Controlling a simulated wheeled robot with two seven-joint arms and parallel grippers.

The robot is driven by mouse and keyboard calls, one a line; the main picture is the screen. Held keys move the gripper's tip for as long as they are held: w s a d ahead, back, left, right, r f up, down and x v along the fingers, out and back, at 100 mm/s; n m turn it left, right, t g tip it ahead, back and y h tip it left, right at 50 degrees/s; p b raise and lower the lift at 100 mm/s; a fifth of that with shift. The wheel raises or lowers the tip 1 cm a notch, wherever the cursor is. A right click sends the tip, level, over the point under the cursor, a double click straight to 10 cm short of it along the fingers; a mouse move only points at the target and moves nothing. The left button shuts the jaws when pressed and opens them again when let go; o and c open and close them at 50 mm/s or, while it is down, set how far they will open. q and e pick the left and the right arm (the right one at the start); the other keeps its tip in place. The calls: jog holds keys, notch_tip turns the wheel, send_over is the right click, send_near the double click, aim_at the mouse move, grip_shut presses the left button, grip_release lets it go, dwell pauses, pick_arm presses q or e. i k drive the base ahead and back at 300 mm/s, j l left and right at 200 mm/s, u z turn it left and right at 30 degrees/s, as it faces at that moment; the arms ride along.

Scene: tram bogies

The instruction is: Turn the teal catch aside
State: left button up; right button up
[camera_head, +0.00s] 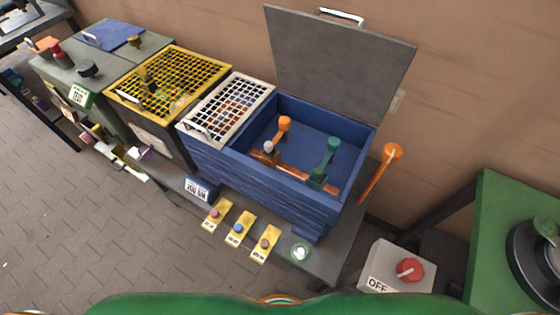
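The teal catch (326,162) is inside the open right part of a blue box (240,183). It stands tilted, with a round knob at its upper end and its lower end at an orange-brown bar (293,172). An orange catch (277,137) with a round knob stands to its left, beside a small white-topped peg (268,147). Whether the teal catch overlaps the bar or only touches it, I cannot tell. Neither of my grippers is in view.
A grey lid (340,65) stands raised behind the box. A white grid (232,105) covers its left part; a yellow grid (168,80) lies farther left. An orange lever (381,172) rises at the right. Yellow button plates (241,228) lie in front, near a red OFF knob (410,269).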

aim_at(334, 145)
jog(key=k+j+z, duration=0.1)
jog(key=z, duration=0.25)
jog(key=k+j+z, duration=0.1)
jog(key=z, duration=0.2)
jog(key=k+j+z, duration=0.1)
jog(key=z, duration=0.25)
